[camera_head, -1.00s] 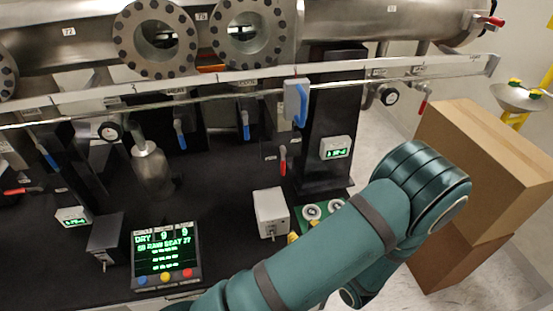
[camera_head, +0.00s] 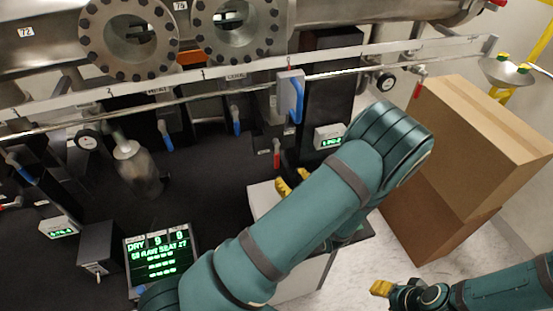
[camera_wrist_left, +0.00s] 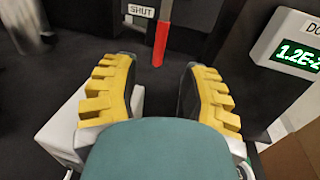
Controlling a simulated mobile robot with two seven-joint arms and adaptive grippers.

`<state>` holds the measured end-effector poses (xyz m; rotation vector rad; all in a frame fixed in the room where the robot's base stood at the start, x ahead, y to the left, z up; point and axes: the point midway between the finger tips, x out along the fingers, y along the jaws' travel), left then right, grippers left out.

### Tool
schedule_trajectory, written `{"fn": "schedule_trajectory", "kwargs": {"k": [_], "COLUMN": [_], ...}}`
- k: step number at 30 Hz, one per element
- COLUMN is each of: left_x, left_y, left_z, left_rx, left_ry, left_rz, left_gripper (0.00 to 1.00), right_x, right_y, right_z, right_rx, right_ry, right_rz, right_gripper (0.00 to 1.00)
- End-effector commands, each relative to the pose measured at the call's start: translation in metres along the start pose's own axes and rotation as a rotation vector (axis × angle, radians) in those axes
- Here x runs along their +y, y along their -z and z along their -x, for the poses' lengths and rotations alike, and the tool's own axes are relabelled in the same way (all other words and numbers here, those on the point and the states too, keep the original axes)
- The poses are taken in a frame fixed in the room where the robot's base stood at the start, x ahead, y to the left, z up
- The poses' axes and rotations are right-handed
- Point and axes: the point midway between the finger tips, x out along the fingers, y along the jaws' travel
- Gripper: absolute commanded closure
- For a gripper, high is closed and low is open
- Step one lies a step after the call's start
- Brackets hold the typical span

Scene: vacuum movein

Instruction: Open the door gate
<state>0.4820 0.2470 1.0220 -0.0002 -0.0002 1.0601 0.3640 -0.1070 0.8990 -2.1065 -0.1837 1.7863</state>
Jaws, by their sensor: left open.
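A red lever (camera_head: 277,153) hangs down on the dark front beside the black column; in the left wrist view, the red lever (camera_wrist_left: 162,42) is beside a plate marked SHUT (camera_wrist_left: 141,11). My left gripper (camera_head: 290,182) is below the lever, partly hidden by my own arm. In the left wrist view, my left gripper (camera_wrist_left: 160,92) is open and empty, with the lever beyond the gap between its yellow fingers. A grey block with a blue handle (camera_head: 291,98) sits on the rail above. My right gripper (camera_head: 383,288) is at lower right, its jaws unclear.
A small green readout (camera_head: 329,136) is right of the lever. A white box (camera_head: 262,198) lies behind my left arm; a status display (camera_head: 160,258) stands at lower left. Stacked cardboard boxes (camera_head: 480,140) stand to the right, with pale floor below them.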

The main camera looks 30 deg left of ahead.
Motion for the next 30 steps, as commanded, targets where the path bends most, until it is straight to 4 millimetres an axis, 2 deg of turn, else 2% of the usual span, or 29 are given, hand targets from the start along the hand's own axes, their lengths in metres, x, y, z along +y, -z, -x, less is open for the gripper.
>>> {"fn": "schedule_trajectory", "kwargs": {"k": [1,6,12,18,25,26,27,30], "left_x": [0.001,0.001,0.0,0.0,0.0,0.0,0.0,0.0], "left_y": [-0.001,-0.001,0.0,0.0,0.0,0.0,0.0,0.0], "left_z": [-0.011,-0.043,-0.069,-0.078,-0.079,-0.079,-0.079,-0.079], "left_rx": [-0.001,0.0,0.001,-0.001,0.0,0.0,0.0,0.0], "left_ry": [-0.004,-0.003,-0.002,0.0,0.0,0.0,0.0,0.0], "left_rz": [0.001,0.001,0.001,0.001,0.001,0.001,0.0,0.0], "left_gripper": [0.56,0.56,0.56,0.56,0.56,0.53,0.67,1.0], "right_x": [-0.001,-0.002,-0.003,-0.003,-0.003,-0.003,-0.003,-0.003], "right_y": [0.0,0.001,0.001,0.001,0.001,0.001,0.001,0.001], "right_z": [0.002,0.005,0.007,0.008,0.008,0.008,0.008,0.008], "right_rx": [0.0,0.0,0.0,0.0,0.0,0.0,0.0,0.0], "right_ry": [0.0,0.001,0.002,0.002,0.002,0.002,0.002,0.002], "right_rz": [0.0,0.0,0.0,0.0,0.0,0.0,0.0,0.0], "right_gripper": [0.53,0.53,0.53,0.53,0.53,0.53,0.53,0.53]}}
